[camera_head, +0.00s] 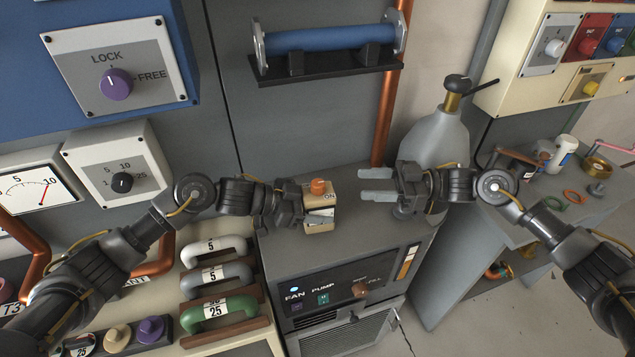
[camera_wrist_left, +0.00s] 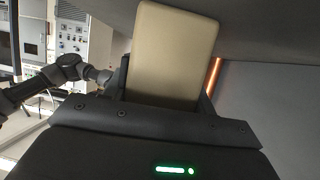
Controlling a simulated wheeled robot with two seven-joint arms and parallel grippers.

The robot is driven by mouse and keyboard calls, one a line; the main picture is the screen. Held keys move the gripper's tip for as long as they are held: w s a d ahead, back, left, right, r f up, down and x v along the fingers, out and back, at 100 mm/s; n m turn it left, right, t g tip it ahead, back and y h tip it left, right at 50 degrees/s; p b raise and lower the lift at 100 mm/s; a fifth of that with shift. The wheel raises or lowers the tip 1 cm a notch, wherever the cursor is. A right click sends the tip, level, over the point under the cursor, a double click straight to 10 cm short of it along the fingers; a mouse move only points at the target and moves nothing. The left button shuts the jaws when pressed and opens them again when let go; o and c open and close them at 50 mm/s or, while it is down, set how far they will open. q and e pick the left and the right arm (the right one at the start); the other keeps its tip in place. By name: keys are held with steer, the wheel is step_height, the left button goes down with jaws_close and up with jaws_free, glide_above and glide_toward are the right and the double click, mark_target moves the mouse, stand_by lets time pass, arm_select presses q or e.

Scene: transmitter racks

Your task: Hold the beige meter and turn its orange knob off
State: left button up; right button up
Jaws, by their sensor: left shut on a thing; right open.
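The beige meter (camera_head: 319,222) is a small box on top of the grey cabinet in the head view. Its orange knob (camera_head: 318,186) is on its upper face, and a label beside it reads "ON". My left gripper (camera_head: 318,217) is shut on the meter from the left. In the left wrist view the meter's plain beige side (camera_wrist_left: 172,52) stands between the fingers; its knob is hidden there. My right gripper (camera_head: 376,184) is open and empty, to the right of the meter, its fingers pointing left toward the knob and apart from it.
The grey cabinet top (camera_head: 350,243) is clear around the meter. A grey bottle (camera_head: 436,137) stands behind my right gripper. A copper pipe (camera_head: 385,110) and a blue handle (camera_head: 330,38) are behind. Colored handles (camera_head: 218,276) lie at lower left.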

mark_target(317, 182)
steer(key=a, duration=1.2)
steer(key=c, duration=1)
steer(key=n+g, duration=0.1)
steer(key=g, duration=0.2)
steer(key=shift+w+n, duration=0.15)
steer(key=shift+n, duration=0.25)
steer(key=shift+n+g+h, duration=0.7)
steer(key=shift+n+g, duration=0.7)
steer(key=shift+g, duration=0.7)
steer(key=o, duration=1)
